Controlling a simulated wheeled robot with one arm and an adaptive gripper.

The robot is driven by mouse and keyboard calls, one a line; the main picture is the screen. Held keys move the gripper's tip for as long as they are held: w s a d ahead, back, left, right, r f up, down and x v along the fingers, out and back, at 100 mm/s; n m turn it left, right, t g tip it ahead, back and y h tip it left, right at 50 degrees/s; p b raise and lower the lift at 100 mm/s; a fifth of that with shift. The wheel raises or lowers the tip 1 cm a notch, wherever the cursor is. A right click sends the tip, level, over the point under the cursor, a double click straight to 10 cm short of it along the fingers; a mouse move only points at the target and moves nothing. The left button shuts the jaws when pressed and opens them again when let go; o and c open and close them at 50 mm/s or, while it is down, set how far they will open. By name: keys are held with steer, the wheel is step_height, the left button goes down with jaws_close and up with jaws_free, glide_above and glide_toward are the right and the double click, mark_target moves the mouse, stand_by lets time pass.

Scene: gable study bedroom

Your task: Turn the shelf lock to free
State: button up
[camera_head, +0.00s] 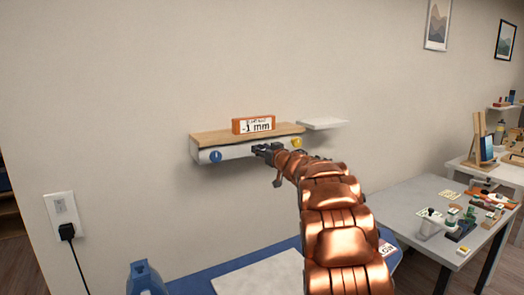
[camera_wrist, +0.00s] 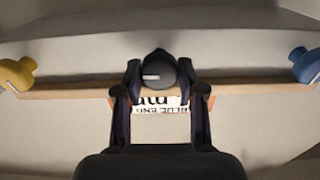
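A wooden shelf (camera_head: 245,136) is fixed to the wall on a pale rail, with a blue knob (camera_head: 215,156) at its left end and a yellow knob (camera_head: 296,142) at its right. In the wrist view the yellow knob (camera_wrist: 18,74) is at left and the blue knob (camera_wrist: 304,65) at right. A dark round knob (camera_wrist: 158,72) with a short level white mark sits midway on the rail, likely the shelf lock. My gripper (camera_wrist: 160,78) has a finger on each side of it, seemingly touching. In the head view my gripper (camera_head: 264,150) hides this knob.
A small white ledge (camera_head: 322,124) is to the right. A blue-edged table (camera_head: 215,285) stands below, and a cluttered grey table (camera_head: 410,207) at right. A socket with a plug (camera_head: 64,220) is at left.

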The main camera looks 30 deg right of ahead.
steer(key=c, duration=0.6)
steer(key=shift+n, duration=0.4)
steer(key=n+b, duration=0.2)
steer(key=n, duration=0.3)
steer(key=n+b, duration=0.2)
steer(key=n, duration=0.4)
steer(key=n+b, duration=0.2)
steer(key=n, duration=0.3)
steer(key=shift+a+f+n, duration=0.2)
steer(key=shift+f+n, duration=0.15)
steer(key=shift+n, duration=0.35)
steer(key=o, duration=1.1)
steer(key=shift+r, duration=0.1)
